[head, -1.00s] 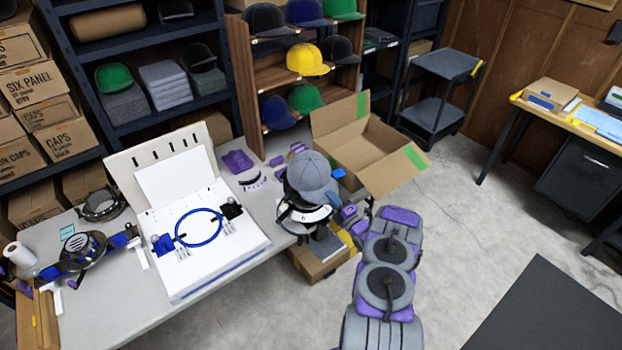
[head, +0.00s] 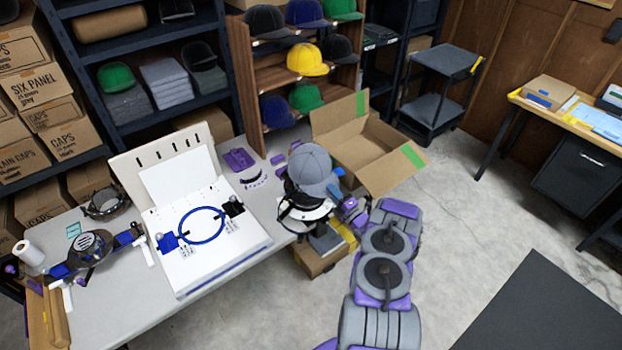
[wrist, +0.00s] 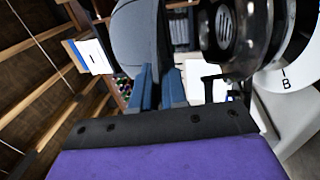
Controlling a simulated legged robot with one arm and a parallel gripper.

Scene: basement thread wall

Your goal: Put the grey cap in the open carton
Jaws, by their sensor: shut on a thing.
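The grey cap (head: 312,168) is at the table's right end, at the black and white round stand (head: 305,208). In the wrist view the grey cap (wrist: 138,42) is at the fingers of my gripper (wrist: 158,85), which is shut on its edge. In the head view my gripper (head: 345,203) is at the cap's lower right, partly hidden by my arm. Whether the cap still touches the stand I cannot tell. The open carton (head: 368,155) is just behind and right of the cap, its flaps spread out.
A white board with a blue hoop (head: 202,225) lies on the grey table (head: 140,310). A cubby shelf (head: 275,55) with several caps stands behind. A small cardboard box (head: 313,262) is below the stand. A dark cart (head: 440,95) is at the back.

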